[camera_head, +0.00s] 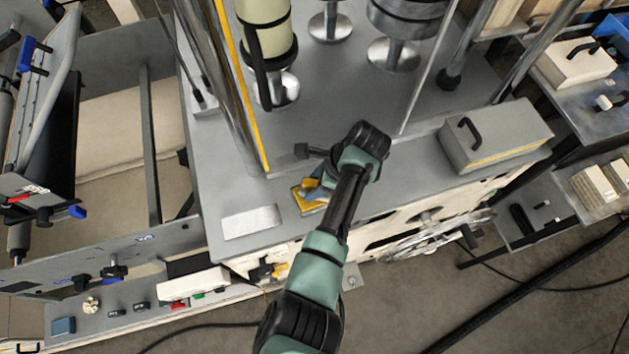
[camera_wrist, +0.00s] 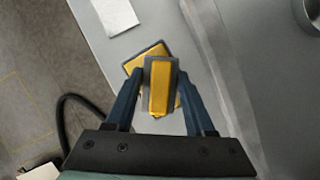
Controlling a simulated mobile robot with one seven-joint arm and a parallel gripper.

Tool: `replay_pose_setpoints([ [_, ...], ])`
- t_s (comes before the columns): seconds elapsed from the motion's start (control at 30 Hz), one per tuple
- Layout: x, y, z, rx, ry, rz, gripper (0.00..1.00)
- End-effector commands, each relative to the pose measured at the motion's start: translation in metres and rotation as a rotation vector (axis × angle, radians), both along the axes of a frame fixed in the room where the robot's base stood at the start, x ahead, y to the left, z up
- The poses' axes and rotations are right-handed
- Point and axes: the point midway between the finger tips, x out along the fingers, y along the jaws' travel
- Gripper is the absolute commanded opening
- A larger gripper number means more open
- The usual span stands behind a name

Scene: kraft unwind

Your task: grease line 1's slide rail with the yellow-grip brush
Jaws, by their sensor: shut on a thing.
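My gripper (camera_head: 316,187) is low over the front of a grey machine deck. In the wrist view, its two blue fingers (camera_wrist: 161,76) are shut on the yellow-grip brush (camera_wrist: 158,90), a dark block with a yellow face. The brush's grip also shows in the head view (camera_head: 308,185). A yellow, dark-edged pad or holder (camera_wrist: 135,64) lies on the deck just under the brush; it shows in the head view (camera_head: 308,207). I cannot tell whether brush and pad touch. The brush's bristles are hidden. I cannot tell which part is line 1's slide rail.
A pale plate (camera_head: 250,222) lies on the deck left of the pad. A grey lidded box (camera_head: 495,135) stands to the right. A yellow-edged metal upright (camera_head: 238,85) and a cream roller (camera_head: 265,28) rise behind. Bare deck (camera_head: 230,160) lies between.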

Motion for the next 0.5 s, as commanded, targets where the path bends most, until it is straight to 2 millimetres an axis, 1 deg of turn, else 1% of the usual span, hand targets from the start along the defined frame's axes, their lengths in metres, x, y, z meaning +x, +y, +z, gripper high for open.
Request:
replay_pose_setpoints([
  [0.5, 0.0003, -0.0001, -0.0065, 0.0, -0.001, 0.0, 0.1],
])
